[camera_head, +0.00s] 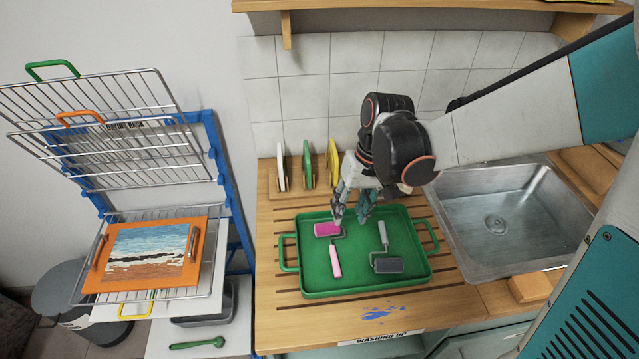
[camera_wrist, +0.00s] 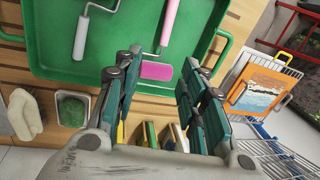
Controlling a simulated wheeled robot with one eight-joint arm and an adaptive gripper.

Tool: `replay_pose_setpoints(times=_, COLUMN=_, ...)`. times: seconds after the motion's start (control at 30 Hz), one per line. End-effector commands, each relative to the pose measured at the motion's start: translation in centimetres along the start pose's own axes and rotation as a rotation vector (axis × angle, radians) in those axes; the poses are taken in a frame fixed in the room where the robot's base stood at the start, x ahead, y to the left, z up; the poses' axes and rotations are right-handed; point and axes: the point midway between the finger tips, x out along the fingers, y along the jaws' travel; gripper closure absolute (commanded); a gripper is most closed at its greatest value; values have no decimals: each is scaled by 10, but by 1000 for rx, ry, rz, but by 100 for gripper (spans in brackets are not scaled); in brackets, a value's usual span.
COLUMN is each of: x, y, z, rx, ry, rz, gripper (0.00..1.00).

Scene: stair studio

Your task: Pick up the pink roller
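The pink roller (camera_head: 328,230) lies in the green tray (camera_head: 364,292), near its back left, with its pink handle pointing to the front. My gripper (camera_head: 351,222) hangs over the back edge of the tray, just right of the pink roller's head. In the wrist view, my gripper (camera_wrist: 160,80) is open, its fingers wide apart. The pink roller's head (camera_wrist: 157,71) shows between the fingertips, with its handle (camera_wrist: 170,22) beyond them. From these views I cannot tell the exact height of the fingers above it. Nothing is held.
A grey roller (camera_head: 387,265) lies in the tray's right half. The sink (camera_head: 495,222) is to the right. Upright coloured boards (camera_head: 308,165) stand in a holder behind the tray. A drying rack with an orange-framed painting (camera_head: 146,254) is at the left.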

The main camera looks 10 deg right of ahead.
Motion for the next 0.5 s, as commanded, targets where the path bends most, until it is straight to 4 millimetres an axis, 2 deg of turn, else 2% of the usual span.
replay_pose_setpoints(times=0.17, x=16, y=0, z=-1, rx=-2, ry=-12, rz=-4, gripper=62)
replay_pose_setpoints(times=0.5, x=77, y=-1, z=0, rx=-3, ry=-10, rz=-4, gripper=62)
